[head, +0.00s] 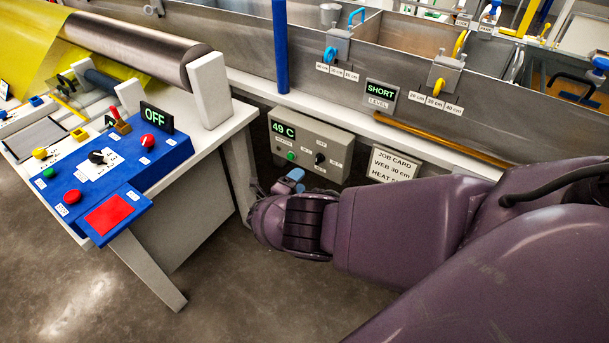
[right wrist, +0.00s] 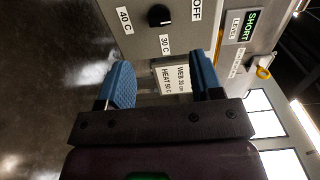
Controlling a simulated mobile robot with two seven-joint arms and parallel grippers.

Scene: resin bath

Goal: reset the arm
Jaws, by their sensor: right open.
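My right arm reaches in from the right in the head view. Its gripper (head: 290,182), with blue fingers partly hidden behind the wrist, hangs in front of the grey heater box (head: 318,143), which reads 49 C. In the right wrist view the gripper (right wrist: 163,82) has its two blue fingers spread wide with nothing between them. The box's black knob (right wrist: 159,15), with OFF, 30 C and 40 C labels, lies beyond the fingers, apart from them. The job card (head: 391,166) also shows between the fingers in the wrist view (right wrist: 174,78). My left gripper is not in view.
A blue control panel (head: 110,182) with an OFF display (head: 156,117) stands on the white bench at left, below a steel roller (head: 150,50). Floor between is clear.

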